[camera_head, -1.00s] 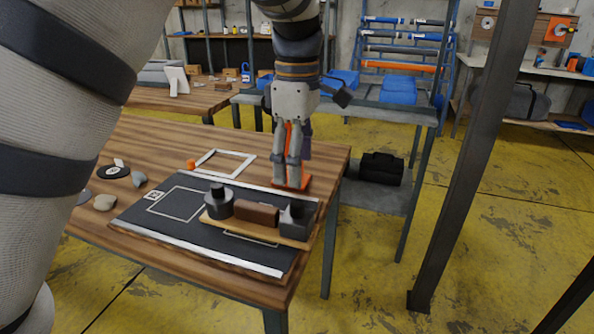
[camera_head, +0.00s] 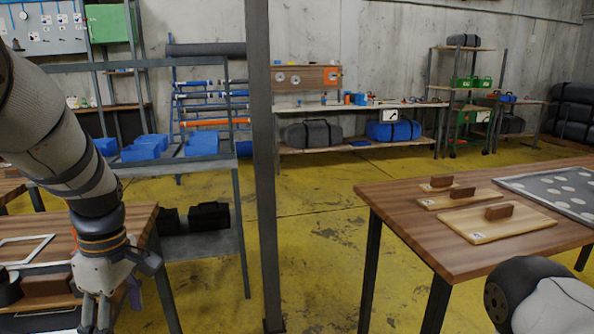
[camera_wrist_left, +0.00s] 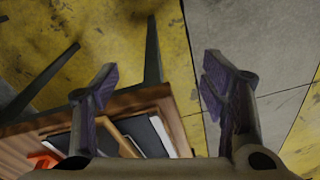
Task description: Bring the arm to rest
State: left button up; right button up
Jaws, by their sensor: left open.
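My left arm comes in from the left in the head view. My left gripper (camera_head: 97,318) hangs fingers down over the right end of the left wooden table (camera_head: 140,220), its tips close to the picture's bottom edge. In the left wrist view the two fingers (camera_wrist_left: 160,82) stand wide apart, with nothing between them but floor and the table's edge. A brown block (camera_head: 46,284) and a dark round piece (camera_head: 8,290) lie on the table left of the gripper. A rounded part of my right arm shows at bottom right; the right gripper is out of view.
A white frame (camera_head: 24,250) lies on the left table. A steel post (camera_head: 262,170) stands between the tables. The right table (camera_head: 440,240) holds several boards with brown blocks and a dotted grey mat (camera_head: 560,190). Yellow floor between the tables is open.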

pick_arm(q)
jog(key=s+a+f+m+g, duration=0.1)
jog(key=s+f+m, duration=0.25)
jog(key=f, duration=0.45)
jog(key=s+a+f+m, duration=0.2)
jog(key=s+f, duration=0.3)
jog(key=f, duration=0.4)
jog(key=s+d+f+m, duration=0.2)
jog(key=s+m, duration=0.1)
jog(key=s, duration=0.5)
jog(key=s+d+f+m, duration=0.3)
jog(key=s+m, duration=0.1)
jog(key=s, duration=0.5)
jog(key=s+d+f+m+h, duration=0.1)
jog(key=s+d+f+m, duration=0.1)
jog(key=s, duration=0.7)
jog(key=shift+s+d+f+m+g, duration=0.2)
jog(key=shift+d+f+m+g, duration=0.25)
jog(key=shift+m, duration=0.8)
jog(key=shift+a, duration=0.1)
